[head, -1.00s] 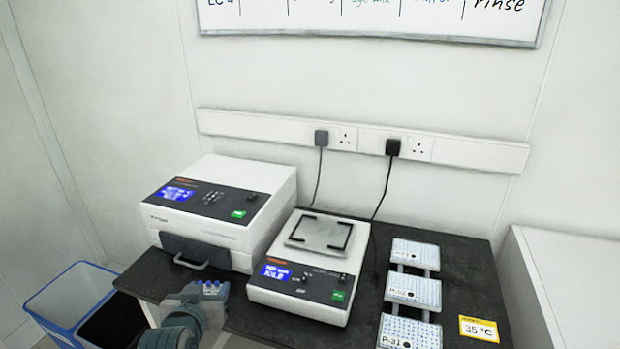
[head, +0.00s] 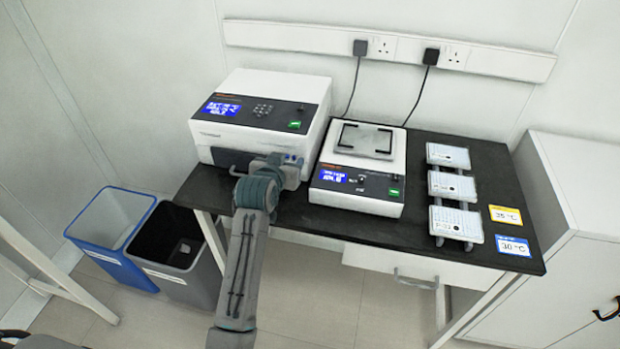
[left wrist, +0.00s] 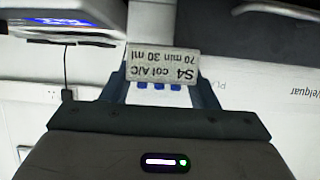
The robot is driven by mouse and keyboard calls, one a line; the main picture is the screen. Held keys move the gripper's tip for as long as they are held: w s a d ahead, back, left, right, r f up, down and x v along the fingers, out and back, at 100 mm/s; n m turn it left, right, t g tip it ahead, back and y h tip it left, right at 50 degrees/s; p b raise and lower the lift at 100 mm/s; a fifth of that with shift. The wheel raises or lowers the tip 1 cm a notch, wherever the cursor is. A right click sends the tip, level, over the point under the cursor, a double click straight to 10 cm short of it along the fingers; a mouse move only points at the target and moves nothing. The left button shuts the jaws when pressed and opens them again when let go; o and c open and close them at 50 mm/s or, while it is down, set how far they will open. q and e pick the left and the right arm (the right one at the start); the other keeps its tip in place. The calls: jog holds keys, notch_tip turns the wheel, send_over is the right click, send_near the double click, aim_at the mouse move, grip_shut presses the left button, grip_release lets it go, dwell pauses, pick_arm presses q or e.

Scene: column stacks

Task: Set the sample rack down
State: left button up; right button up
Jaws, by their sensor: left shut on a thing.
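My left gripper (head: 290,166) is in front of the lower right of the white instrument with a blue screen (head: 255,106), close to the left side of the balance (head: 355,185). It is shut on the sample rack. In the left wrist view the rack's label (left wrist: 163,62) reads upside down "S4 col A/C 70 min 30 ml", between the two fingers. Several blue caps (left wrist: 158,86) show beside the label. In the head view the gripper hides most of the rack, and I cannot tell whether it touches the bench. My right gripper is not in view.
The black bench (head: 330,222) has bare room in front of the balance. Several white plates (head: 455,222) stand in a column at right, beside yellow (head: 505,214) and blue (head: 513,245) temperature cards. A blue bin (head: 110,218) and a grey bin (head: 180,262) stand left of the bench.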

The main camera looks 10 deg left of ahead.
aim_at(288, 194)
pick_arm(q)
notch_tip(288, 194, down, 8)
jog(key=shift+f+p, duration=0.2)
jog(key=shift+p, duration=0.15)
jog(key=o, duration=1.1)
jog(key=shift+f, duration=0.1)
